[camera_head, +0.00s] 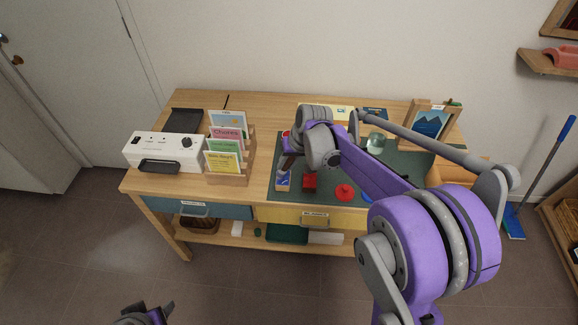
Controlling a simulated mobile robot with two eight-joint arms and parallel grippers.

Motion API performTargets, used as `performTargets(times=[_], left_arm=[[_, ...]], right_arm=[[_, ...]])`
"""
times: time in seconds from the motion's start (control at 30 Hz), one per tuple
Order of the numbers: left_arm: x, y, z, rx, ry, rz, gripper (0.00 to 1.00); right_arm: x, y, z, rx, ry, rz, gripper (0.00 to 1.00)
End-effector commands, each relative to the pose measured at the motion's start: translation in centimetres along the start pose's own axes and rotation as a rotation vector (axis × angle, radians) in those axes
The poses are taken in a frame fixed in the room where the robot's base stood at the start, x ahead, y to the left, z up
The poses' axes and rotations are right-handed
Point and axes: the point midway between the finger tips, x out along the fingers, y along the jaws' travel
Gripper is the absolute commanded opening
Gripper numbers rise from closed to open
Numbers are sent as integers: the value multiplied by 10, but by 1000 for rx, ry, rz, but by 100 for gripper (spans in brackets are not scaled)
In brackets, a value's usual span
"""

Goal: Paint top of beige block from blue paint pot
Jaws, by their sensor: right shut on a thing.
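A small beige block (282,187) stands on the dark green mat near its front left corner, with blue on its upper part. My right gripper (289,162) points down just above and behind this block. It is shut on a thin brown thing that looks like a brush; the arm hides most of it, and I cannot tell whether its tip touches the block. A blue round thing (367,198), likely the blue paint pot, shows at the mat's front edge, partly hidden by my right arm. My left gripper (150,311) is low at the bottom edge, away from the table, with its jaw state unclear.
A red block (309,181) and a red round pot (345,192) stand right of the beige block. A card rack (248,160) and white box (163,151) stand left. A picture frame (430,121) and glass jar (376,143) are at the back right.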

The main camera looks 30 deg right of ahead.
Motion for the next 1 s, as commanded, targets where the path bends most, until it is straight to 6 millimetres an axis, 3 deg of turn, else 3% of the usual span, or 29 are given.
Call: performTargets(times=[0.3,1.0], left_arm=[[-15,0,-14,0,11,0,63],[-15,0,-14,0,11,0,63]], right_arm=[[-23,-11,-12,-2,1,0,0],[-23,-11,-12,-1,0,-1,0]])
